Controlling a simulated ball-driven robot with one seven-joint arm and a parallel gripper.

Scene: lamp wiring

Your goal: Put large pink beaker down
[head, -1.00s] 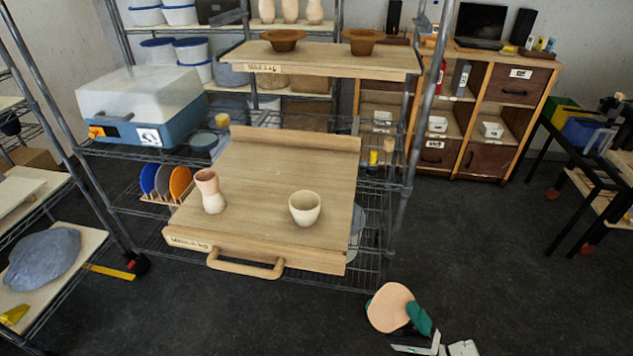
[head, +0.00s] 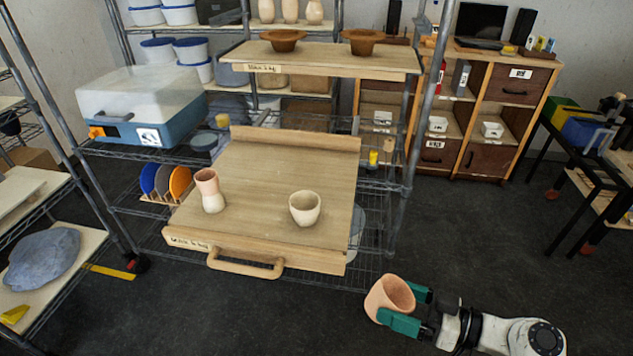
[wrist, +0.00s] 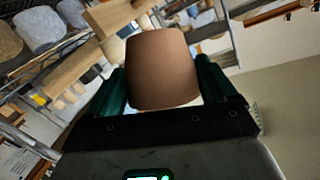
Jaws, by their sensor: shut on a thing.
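The large pink beaker (head: 388,297) is held in my gripper (head: 410,309) at the lower right of the head view, tilted with its opening showing. The green fingers are closed on its sides. In the wrist view the beaker (wrist: 162,68) fills the space between the two green fingers of my gripper (wrist: 163,90). It is in the air over the dark floor, in front and to the right of the wooden board (head: 262,225). A pink-topped vase (head: 209,191) and a pale cup (head: 305,208) stand upright on that board.
A metal rack post (head: 424,110) rises at the right.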

